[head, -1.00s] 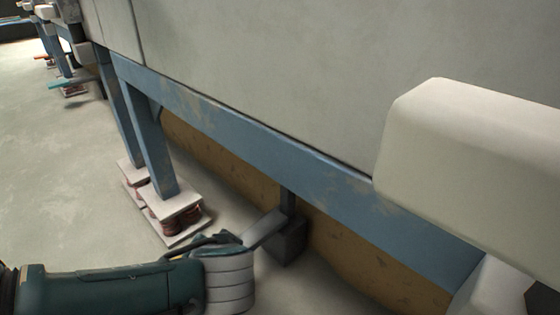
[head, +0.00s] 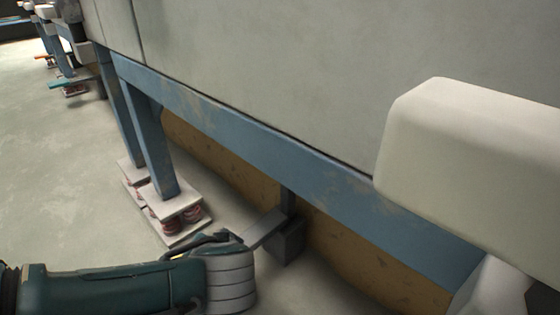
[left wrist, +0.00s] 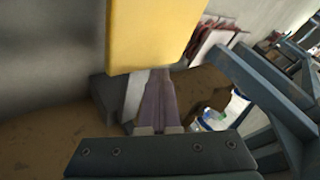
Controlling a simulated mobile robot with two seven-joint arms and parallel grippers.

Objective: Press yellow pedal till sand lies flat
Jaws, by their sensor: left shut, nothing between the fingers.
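The yellow pedal (left wrist: 152,38) fills the upper middle of the left wrist view, close to the camera. In the head view only a thin yellow sliver of it shows behind my wrist, beside the grey pedal lever (head: 264,230). My left gripper (left wrist: 162,78) is shut and empty. Its fingers reach up to the pedal's lower edge in the picture, and the pedal covers their tips. I cannot tell whether they touch it. My left forearm and wrist come in low from the left in the head view. The sand and my right gripper are not in view.
A blue frame (head: 225,130) carries a large grey box (head: 270,60), with a pale block (head: 470,150) at right. Its legs stand on plates with red springs (head: 180,219). A brown wall (head: 335,250) runs behind. Open floor (head: 60,170) lies left.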

